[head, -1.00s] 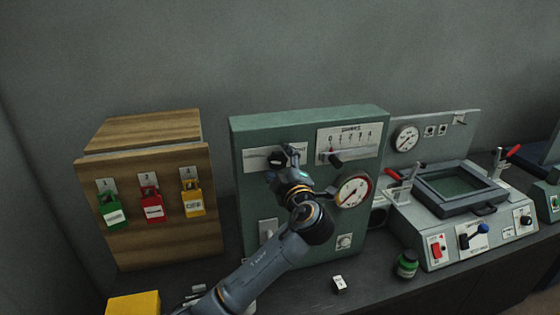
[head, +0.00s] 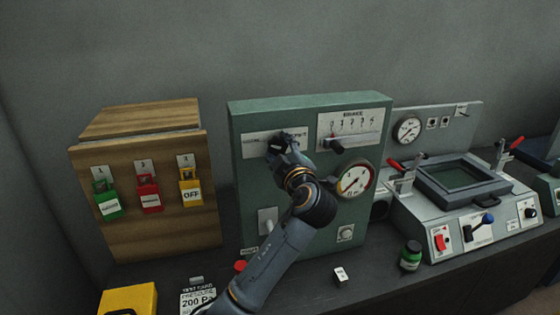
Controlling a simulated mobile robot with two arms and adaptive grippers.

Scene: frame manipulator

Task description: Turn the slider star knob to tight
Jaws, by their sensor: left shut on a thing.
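The green panel box (head: 240,125) stands in the middle of the bench. A white label strip (head: 256,144) runs across its upper left, and its small print is partly covered. The dark star knob (head: 277,143) sits on this strip, mostly hidden by my left gripper (head: 282,147). My left gripper is shut on the star knob, its arm coming up from below. The knob's pointing direction cannot be made out. To the right is a scale plate with a slider lever (head: 336,145), its handle near the left end. My right gripper is not in view.
A wooden board with padlocks (head: 148,199) stands left. A press machine (head: 462,184) stands right. A green jar (head: 411,256), a small white block (head: 341,276) and a yellow box (head: 128,299) are on the bench.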

